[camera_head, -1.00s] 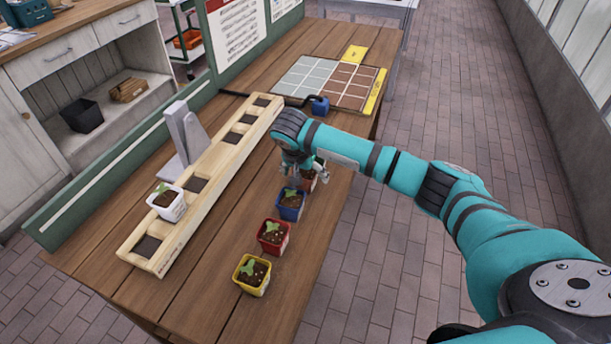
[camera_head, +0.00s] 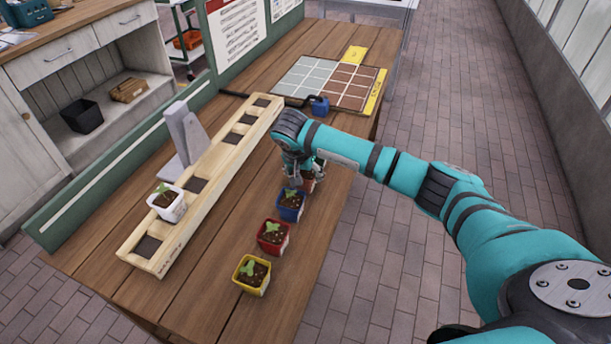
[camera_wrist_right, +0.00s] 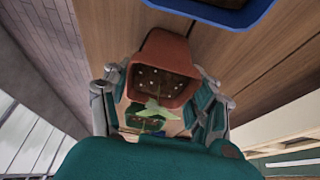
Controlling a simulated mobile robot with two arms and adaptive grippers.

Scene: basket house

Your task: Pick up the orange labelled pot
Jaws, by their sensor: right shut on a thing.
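The orange pot (camera_wrist_right: 162,50) with dark soil and a green seedling sits between the fingers of my right gripper (camera_wrist_right: 160,88) in the right wrist view. The fingers are shut on it from both sides. In the head view my right gripper (camera_head: 305,172) points down at the far end of a row of pots, and only a bit of the orange pot (camera_head: 309,186) shows behind the fingers. The pot is at or very near table height; I cannot tell if it touches the wood. Its label is not visible. My left gripper is out of view.
A blue pot (camera_head: 290,207) stands right beside the held pot, then a red pot (camera_head: 273,238) and a yellow pot (camera_head: 251,274). A wooden rack (camera_head: 222,160) with square holes holds a white pot (camera_head: 168,204). A small blue watering can (camera_head: 319,106) stands farther back.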

